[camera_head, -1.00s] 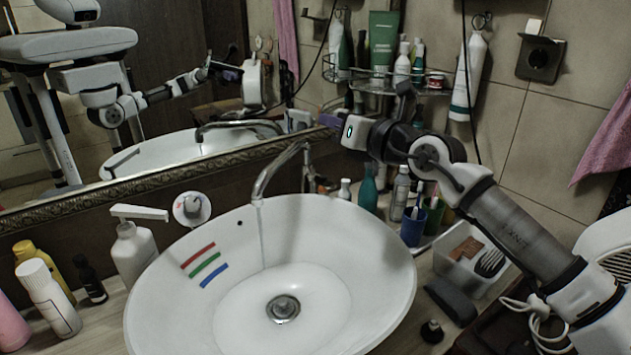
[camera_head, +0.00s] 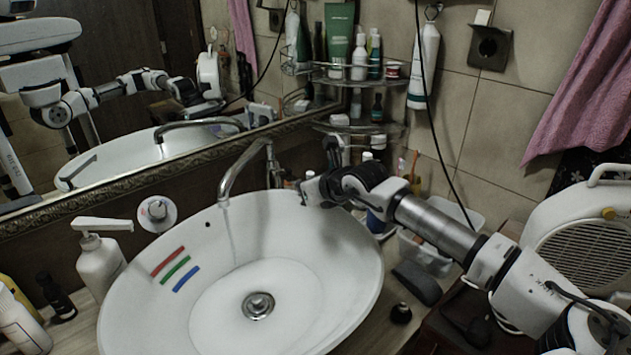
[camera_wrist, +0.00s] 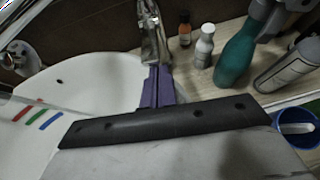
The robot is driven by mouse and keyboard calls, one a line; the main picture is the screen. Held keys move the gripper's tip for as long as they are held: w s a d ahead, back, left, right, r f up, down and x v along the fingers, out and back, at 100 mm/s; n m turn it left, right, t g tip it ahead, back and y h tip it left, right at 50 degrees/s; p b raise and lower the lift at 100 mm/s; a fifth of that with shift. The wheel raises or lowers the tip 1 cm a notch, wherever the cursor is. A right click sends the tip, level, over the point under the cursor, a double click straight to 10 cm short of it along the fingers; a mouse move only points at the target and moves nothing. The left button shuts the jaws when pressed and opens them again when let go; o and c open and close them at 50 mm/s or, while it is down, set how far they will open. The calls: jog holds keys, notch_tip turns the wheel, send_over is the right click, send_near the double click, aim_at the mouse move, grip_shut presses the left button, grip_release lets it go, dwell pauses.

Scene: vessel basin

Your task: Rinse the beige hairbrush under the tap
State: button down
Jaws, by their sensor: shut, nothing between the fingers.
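My gripper (camera_wrist: 155,86) is shut and empty, its purple fingers close together in the wrist view. In the head view my gripper is above the back right rim of the white basin (camera_head: 130,310), just right of the tap (camera_head: 228,180). The tap (camera_wrist: 153,38) also shows in the wrist view, beyond the fingertips, and the basin (camera_wrist: 90,80) lies below left. I see no clear water stream at the spout. I cannot make out a beige hairbrush in either current view; my arm partly hides the counter on the right.
A clear plastic box (camera_head: 422,257) and a dark oval object (camera_head: 416,284) sit right of the basin. A teal bottle (camera_wrist: 237,58) and a small white bottle (camera_wrist: 204,46) stand behind the basin. A white soap dispenser (camera_head: 98,262) stands left.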

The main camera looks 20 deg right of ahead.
jog(key=shift+w+a+f, duration=0.1)
jog(key=shift+w+f, duration=0.1)
jog(key=shift+w, duration=0.1)
jog(key=shift+b, duration=0.45)
jog(key=shift+w+r+b, duration=0.1)
jog(key=shift+r+b, duration=0.1)
jog(key=shift+b, duration=0.25)
jog(key=shift+r, duration=0.55)
